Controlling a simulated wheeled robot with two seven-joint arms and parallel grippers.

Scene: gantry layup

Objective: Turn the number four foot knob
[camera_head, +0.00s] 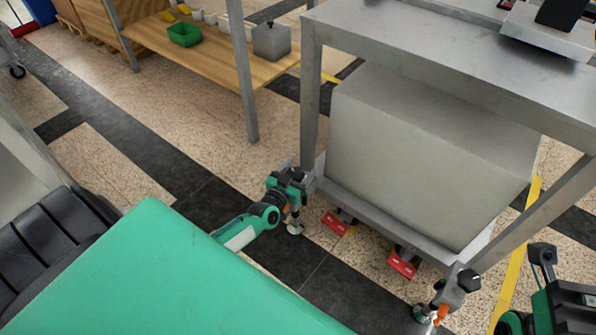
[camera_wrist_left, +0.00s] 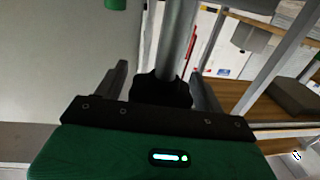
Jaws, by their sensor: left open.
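My left gripper (camera_head: 290,180) is low beside the left front leg of a grey metal frame, at that leg's foot. In the left wrist view its two dark fingers (camera_wrist_left: 161,85) stand apart. A black lobed foot knob (camera_wrist_left: 163,92) sits between them, with a round grey post behind it. No firm contact with the fingers shows. In the head view my gripper mostly hides this knob. Another black foot knob (camera_head: 468,280) is on the right front foot. I see no number on either. My right gripper (camera_head: 543,262) is partly visible at the right edge; its jaws are unclear.
The frame (camera_head: 440,42) holds a large grey block (camera_head: 425,160) on its lower shelf. Red-marked parts (camera_head: 401,264) sit under that shelf. A wooden shelf (camera_head: 205,52) with a green bin (camera_head: 184,34) stands behind. Dark floor left of my gripper is clear.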

